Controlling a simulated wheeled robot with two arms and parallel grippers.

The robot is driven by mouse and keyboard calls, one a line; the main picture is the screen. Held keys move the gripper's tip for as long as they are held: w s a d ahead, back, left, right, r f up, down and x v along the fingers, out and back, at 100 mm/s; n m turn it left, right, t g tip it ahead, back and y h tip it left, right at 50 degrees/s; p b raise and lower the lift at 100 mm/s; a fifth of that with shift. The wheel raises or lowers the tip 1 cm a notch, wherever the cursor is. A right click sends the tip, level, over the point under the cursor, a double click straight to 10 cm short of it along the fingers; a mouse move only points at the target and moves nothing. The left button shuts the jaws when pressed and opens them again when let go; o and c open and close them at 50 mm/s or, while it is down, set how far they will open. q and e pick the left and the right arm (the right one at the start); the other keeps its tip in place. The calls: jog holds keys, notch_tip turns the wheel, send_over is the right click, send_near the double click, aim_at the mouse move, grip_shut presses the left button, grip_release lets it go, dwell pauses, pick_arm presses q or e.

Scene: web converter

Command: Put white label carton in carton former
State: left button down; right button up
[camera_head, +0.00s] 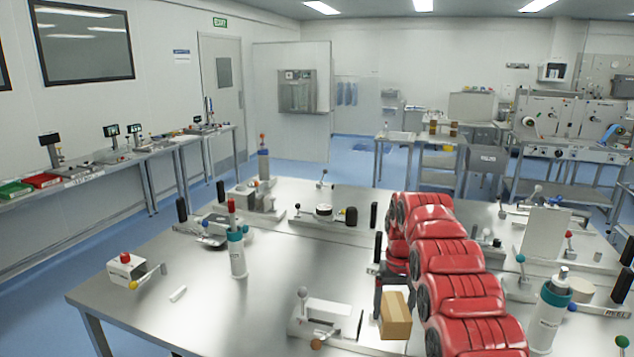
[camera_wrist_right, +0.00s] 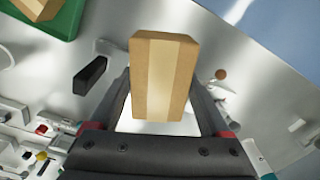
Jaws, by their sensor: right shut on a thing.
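My right gripper (camera_head: 392,292) is at the end of the red arm, above the front of the steel table. It is shut on a brown carton (camera_head: 396,316) with a paler band, which also shows between the two fingers in the right wrist view (camera_wrist_right: 164,78). No white label shows on its visible faces. A white bench fixture (camera_head: 328,314) with a lever and knobs stands just left of the carton; I cannot tell whether it is the carton former. My left gripper is not in view.
A green tray (camera_wrist_right: 72,22) with another brown carton (camera_wrist_right: 38,8) shows in the wrist view. A teal-and-white bottle (camera_head: 238,252) stands on the steel table (camera_head: 185,265), another (camera_head: 548,318) right of the arm. Several fixtures line the back. The table's front left is mostly clear.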

jog(key=shift+a+r, duration=0.1)
jog(key=shift+a, duration=0.1)
jog(key=shift+d+h, duration=0.3)
jog(key=shift+d, duration=0.45)
jog(key=shift+a, duration=0.5)
jog(key=shift+y, duration=0.4)
jog(key=shift+a, duration=0.1)
jog(key=shift+d+h, duration=0.4)
jog(key=shift+d, duration=0.1)
jog(key=shift+a+f, duration=0.15)
jog(key=shift+f, duration=0.05)
